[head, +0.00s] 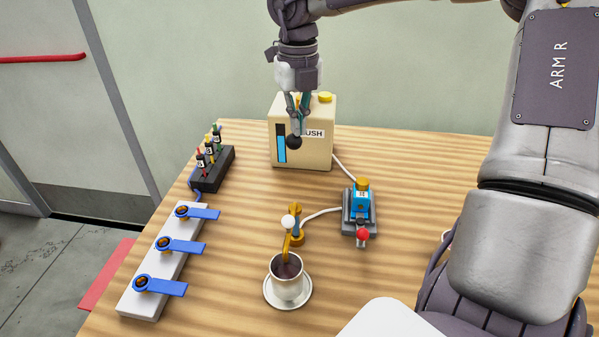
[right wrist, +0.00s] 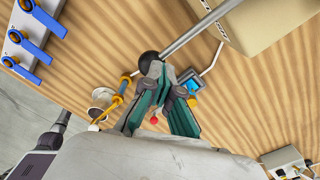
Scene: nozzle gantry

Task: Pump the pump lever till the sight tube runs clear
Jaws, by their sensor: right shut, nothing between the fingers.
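The pump lever shows as a black ball knob (head: 294,142) in front of the cream FLUSH box (head: 316,156). In the right wrist view the knob (right wrist: 151,64) sits on a metal rod (right wrist: 200,27) running up to the right past the box. My right gripper (head: 297,127) is shut and empty, fingers pointing down. Its fingertips (right wrist: 163,72) are right at the knob; I cannot tell if they touch it. A vertical strip (head: 281,148) on the box front, blue below a dark top, looks like the sight tube. My left gripper is not in view.
A yellow-brown nozzle (head: 296,226) with a white knob stands over a cup (head: 288,283) of dark liquid on a saucer. A blue pump-like unit (head: 361,203) is to its right. Blue levers on a white bar (head: 150,305) and a black rack (head: 216,178) line the left edge.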

